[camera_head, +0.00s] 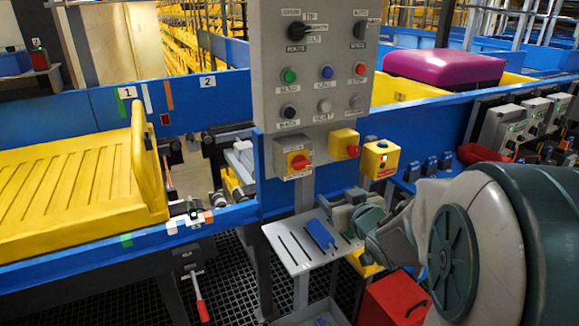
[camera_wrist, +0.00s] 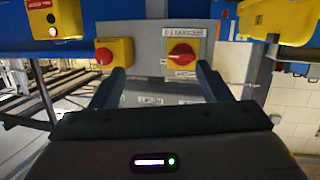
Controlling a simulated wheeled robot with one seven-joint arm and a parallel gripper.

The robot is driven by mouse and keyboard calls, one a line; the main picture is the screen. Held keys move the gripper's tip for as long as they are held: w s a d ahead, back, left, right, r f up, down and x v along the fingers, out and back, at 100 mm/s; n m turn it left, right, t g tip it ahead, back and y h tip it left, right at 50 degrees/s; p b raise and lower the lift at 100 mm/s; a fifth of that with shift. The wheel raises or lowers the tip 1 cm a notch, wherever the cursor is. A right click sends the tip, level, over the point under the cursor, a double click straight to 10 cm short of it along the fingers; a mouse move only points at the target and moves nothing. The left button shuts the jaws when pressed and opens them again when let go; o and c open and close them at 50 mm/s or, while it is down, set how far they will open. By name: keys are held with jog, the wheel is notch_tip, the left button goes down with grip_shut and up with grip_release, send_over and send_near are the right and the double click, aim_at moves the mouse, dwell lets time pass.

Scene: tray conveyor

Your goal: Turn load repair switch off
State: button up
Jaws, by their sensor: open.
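A red rotary switch on a yellow plate (camera_head: 298,162) sits on a grey box at the lower left of the control panel. It also shows in the wrist view (camera_wrist: 182,54), where a label lies above it. The label is too small to read surely, so I cannot confirm this is the load repair switch. A yellow box with a red knob (camera_head: 344,144) is beside it, also in the wrist view (camera_wrist: 112,51). My gripper (camera_head: 343,207) is below the switches. In the wrist view my gripper (camera_wrist: 162,73) has its fingers spread, empty, apart from the switch.
The grey panel (camera_head: 315,80) carries knobs and buttons above. A yellow button box (camera_head: 381,158) is right of the switches. A small grey shelf (camera_head: 290,240) holding a blue item (camera_head: 321,233) lies below. A yellow tray (camera_head: 70,200) is on the left conveyor.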

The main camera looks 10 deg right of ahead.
aim_at(304, 165)
jog(key=w+a+y, duration=0.1)
jog(key=w+a, duration=0.1)
jog(key=w, duration=0.2)
jog(key=w+a+n+t+y+b, duration=0.1)
jog(key=w, duration=0.4)
jog(key=w+a+t+y, duration=0.1)
jog(key=w+a, duration=0.1)
jog(key=w, duration=0.2)
jog(key=shift+w+a+r+y, duration=0.15)
jog(key=shift+a+r+y, duration=0.15)
jog(key=shift+y, duration=0.1)
